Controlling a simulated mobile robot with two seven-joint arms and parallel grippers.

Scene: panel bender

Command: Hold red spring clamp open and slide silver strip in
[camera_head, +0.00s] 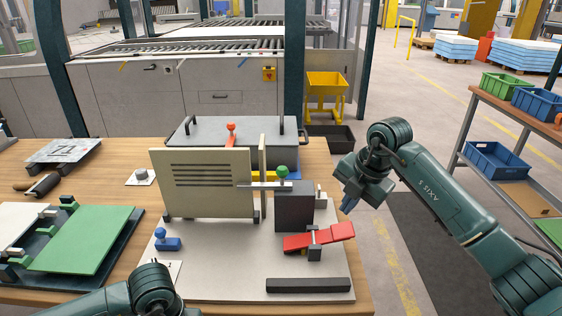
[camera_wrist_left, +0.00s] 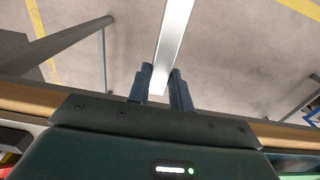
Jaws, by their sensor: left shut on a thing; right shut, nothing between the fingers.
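The red spring clamp (camera_head: 322,237) sits at the front right of the light grey base plate (camera_head: 215,275), beside a dark grey block (camera_head: 293,207). The silver strip (camera_wrist_left: 174,38) shows in the left wrist view, its near end between the fingers of my left gripper (camera_wrist_left: 160,76), which is shut on it. The strip runs away out of the top of that view. In the head view my left arm shows at the bottom edge, and its gripper and the strip are out of sight. My right gripper (camera_head: 348,204) is shut and empty, above and right of the clamp, apart from it.
An upright cream panel (camera_head: 205,183) stands on the plate, with a green-knobbed clamp (camera_head: 282,171) at its right. A blue-knobbed part (camera_head: 167,240) is front left. A dark bar (camera_head: 308,285) lies in front of the red clamp. A green panel (camera_head: 90,238) is left.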

